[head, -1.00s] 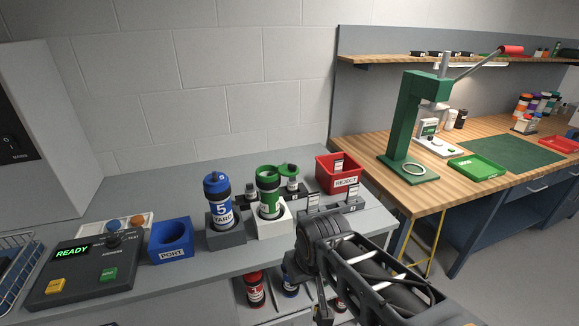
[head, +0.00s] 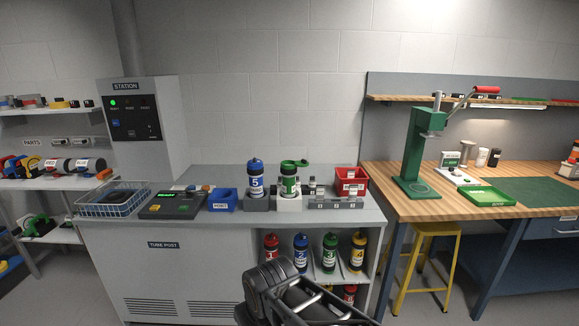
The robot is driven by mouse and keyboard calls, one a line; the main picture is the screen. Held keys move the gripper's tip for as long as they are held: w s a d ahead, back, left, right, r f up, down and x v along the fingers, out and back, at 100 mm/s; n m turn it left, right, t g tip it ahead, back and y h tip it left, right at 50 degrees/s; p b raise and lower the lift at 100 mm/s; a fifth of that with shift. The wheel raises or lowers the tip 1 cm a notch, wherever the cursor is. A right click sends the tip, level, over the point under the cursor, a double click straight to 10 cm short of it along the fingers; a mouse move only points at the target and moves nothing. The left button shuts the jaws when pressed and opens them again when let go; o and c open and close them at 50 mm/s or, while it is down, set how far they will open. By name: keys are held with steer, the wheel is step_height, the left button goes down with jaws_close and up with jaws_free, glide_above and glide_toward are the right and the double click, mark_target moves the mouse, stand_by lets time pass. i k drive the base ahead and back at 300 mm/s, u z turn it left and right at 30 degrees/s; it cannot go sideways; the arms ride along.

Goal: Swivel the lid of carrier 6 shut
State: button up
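A green carrier with a white label (head: 289,183) stands upright in a white block (head: 289,204) on the grey bench. Its number is too small to read. Its green lid (head: 302,162) sits out to the right side of the top, so it looks swung open. A blue carrier marked 5 (head: 256,180) stands upright beside it on the left in a dark grey block, with its blue cap on. My arm shows at the bottom middle, below and in front of the bench top. Its fingers do not show.
A blue PORT holder (head: 222,200) and a control panel (head: 174,204) lie to the left. A grey rack (head: 336,203) and a red bin (head: 351,180) are close on the right. Several carriers, including a red one (head: 271,251), stand on the shelf below.

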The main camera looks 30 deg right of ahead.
mark_target(302, 163)
steer(key=z, duration=0.55)
steer(key=i, duration=0.45)
steer(key=z, duration=0.65)
steer(key=i, duration=0.8)
steer(key=u, duration=0.1)
